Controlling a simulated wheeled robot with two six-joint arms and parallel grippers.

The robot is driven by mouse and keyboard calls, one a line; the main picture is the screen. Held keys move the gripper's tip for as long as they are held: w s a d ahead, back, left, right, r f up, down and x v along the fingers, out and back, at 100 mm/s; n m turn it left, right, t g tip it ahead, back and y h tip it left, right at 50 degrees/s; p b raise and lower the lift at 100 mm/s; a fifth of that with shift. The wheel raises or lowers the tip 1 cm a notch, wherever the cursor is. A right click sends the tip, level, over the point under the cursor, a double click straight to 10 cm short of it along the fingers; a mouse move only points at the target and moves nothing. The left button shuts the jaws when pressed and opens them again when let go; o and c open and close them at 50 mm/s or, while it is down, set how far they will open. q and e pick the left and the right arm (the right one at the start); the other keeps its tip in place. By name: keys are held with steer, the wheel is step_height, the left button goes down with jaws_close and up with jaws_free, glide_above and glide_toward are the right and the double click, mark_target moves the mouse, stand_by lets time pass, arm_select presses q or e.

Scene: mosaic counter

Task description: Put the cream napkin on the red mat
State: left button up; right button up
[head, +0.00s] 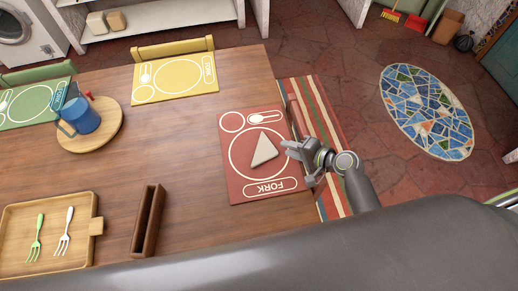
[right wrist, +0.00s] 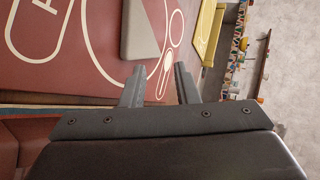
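The cream napkin (head: 264,149), a folded triangle, lies on the red mat (head: 233,184), inside the mat's printed plate circle. The mat is at the table's right edge. In the right wrist view the napkin (right wrist: 140,32) is a pale grey shape on the red mat (right wrist: 85,65), beyond the fingertips. My right gripper (head: 288,148) is just right of the napkin in the head view. Its two fingers (right wrist: 156,77) are apart with nothing between them, and the napkin looks clear of them. My left gripper is not in view.
A yellow mat (head: 150,92) and a green mat (head: 38,117) lie farther back. A wooden tray (head: 20,215) with two forks and a narrow dark wooden holder (head: 147,222) are at front left. The middle table is clear.

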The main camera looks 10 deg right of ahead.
steer(key=shift+v, duration=0.8)
step_height(320, 180, up, 7)
steer(key=s+d+p, duration=0.1)
steer(key=s+p, duration=0.1)
steer(key=p, duration=0.5)
steer(key=shift+d+r, duration=0.2)
steer(key=shift+d, duration=0.15)
